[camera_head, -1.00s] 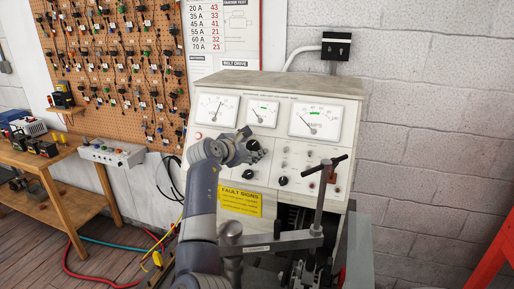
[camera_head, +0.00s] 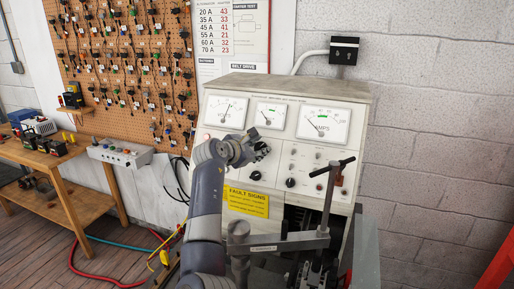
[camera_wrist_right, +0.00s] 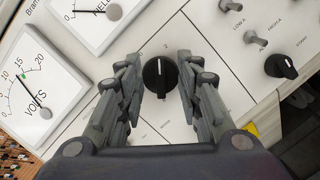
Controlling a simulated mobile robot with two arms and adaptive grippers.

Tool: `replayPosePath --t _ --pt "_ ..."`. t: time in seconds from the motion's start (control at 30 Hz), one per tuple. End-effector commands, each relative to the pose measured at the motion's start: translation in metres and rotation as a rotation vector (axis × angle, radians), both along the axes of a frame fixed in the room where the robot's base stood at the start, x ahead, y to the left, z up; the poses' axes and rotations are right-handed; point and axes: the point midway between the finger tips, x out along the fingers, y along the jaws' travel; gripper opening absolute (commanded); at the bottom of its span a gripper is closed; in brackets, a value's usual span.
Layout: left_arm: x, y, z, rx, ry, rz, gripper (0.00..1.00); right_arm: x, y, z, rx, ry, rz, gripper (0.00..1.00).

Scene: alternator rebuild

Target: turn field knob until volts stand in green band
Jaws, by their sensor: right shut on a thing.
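The field knob (camera_wrist_right: 160,76) is black with a white pointer line, and sits between the fingers of my right gripper (camera_wrist_right: 160,84) in the right wrist view. The gripper is shut on it, one finger on each side. In the head view my right gripper (camera_head: 255,150) is at the panel below the meters and mostly hides the knob. The volts meter (camera_head: 226,111) is the leftmost dial. It also shows at the left of the right wrist view (camera_wrist_right: 36,84), with a small green mark; its needle is near that mark, but I cannot tell if it is inside the band.
The test bench panel (camera_head: 275,160) also carries a small field meter (camera_head: 267,115), an amps meter (camera_head: 322,123) and other black knobs, one here (camera_head: 290,183). A T-handled post (camera_head: 331,190) stands at the right front. A wooden bench (camera_head: 68,160) is at left.

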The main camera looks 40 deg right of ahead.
Motion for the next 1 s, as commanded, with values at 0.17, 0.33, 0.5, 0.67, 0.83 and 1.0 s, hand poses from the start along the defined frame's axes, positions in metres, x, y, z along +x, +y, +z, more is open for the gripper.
replayPosePath --t 0.17,0.33,0.5,0.67,0.83,1.0 --pt "0.001 0.006 0.001 0.006 0.000 0.000 0.43 -0.001 -0.004 0.004 0.015 -0.049 -0.032 0.09" --pt "-0.001 0.010 0.003 0.013 0.003 0.002 0.43 -0.001 -0.004 0.005 0.058 -0.137 -0.087 0.09" --pt "-0.003 0.012 0.005 0.014 0.006 0.004 0.43 -0.002 -0.005 0.005 0.118 -0.255 -0.162 0.08" --pt "-0.005 0.012 0.007 0.015 0.008 0.004 0.43 -0.002 -0.005 0.005 0.180 -0.372 -0.237 0.00" --pt "-0.005 0.012 0.008 0.015 0.010 0.004 0.43 -0.002 -0.005 0.005 0.245 -0.500 -0.315 0.00" --pt "-0.005 0.012 0.009 0.015 0.010 0.004 0.43 -0.002 -0.005 0.004 0.310 -0.625 -0.395 0.00"
